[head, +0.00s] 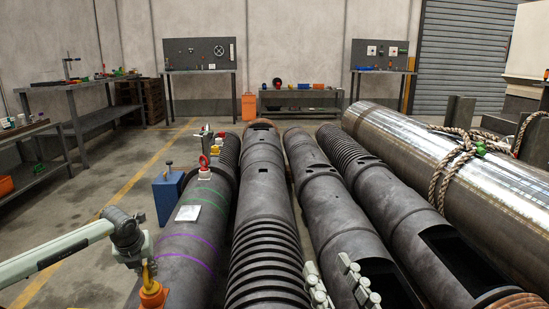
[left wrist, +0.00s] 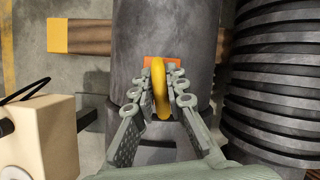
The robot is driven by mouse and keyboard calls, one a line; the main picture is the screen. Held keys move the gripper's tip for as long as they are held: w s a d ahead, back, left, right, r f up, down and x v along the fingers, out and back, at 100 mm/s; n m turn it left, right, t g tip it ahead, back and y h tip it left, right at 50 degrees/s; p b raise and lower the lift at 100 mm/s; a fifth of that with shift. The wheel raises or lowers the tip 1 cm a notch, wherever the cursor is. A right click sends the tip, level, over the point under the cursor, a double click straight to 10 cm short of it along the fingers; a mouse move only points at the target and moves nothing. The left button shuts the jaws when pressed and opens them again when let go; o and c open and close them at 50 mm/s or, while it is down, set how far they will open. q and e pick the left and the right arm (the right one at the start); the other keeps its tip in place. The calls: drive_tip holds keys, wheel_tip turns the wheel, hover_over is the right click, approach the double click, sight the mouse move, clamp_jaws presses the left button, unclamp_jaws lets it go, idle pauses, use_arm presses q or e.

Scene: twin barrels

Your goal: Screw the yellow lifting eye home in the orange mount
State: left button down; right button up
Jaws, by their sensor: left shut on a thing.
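The yellow lifting eye (head: 148,273) stands upright on the orange mount (head: 153,296), on the leftmost dark barrel in the head view. In the left wrist view, the eye's yellow ring (left wrist: 161,92) is between the two fingers of my left gripper (left wrist: 160,82), which is shut on it. The orange mount (left wrist: 152,61) shows just beyond the ring. The eye's thread is hidden, so I cannot tell how deep it sits. My right gripper (head: 330,264) shows at the bottom of the head view, its fingers spread apart over the barrels and nothing seen between them.
A red ring on a white base (head: 204,172) stands farther along the same barrel, near a white plate (head: 188,213). A blue box (head: 168,195) stands left of that barrel. More dark barrels and a steel cylinder with rope (head: 438,190) fill the right. Benches line the back.

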use_arm(q)
drive_tip(key=shift+d+m, duration=0.3)
drive_tip(key=shift+d, duration=0.25)
drive_tip(key=c, duration=1.5)
unclamp_jaws()
drive_tip(key=shift+d, duration=0.1)
drive_tip(key=shift+c, duration=0.2)
drive_tip(key=shift+o, duration=0.4)
drive_tip(key=shift+a+f, duration=0.1)
drive_tip(key=shift+a, duration=0.1)
drive_tip(key=shift+a, duration=0.1)
drive_tip(key=shift+r+p, duration=0.5)
drive_tip(key=shift+r, duration=0.2)
drive_tip(key=shift+a+r+p, duration=0.1)
drive_tip(key=shift+r+p, duration=1.8)
drive_tip(key=shift+r, duration=1)
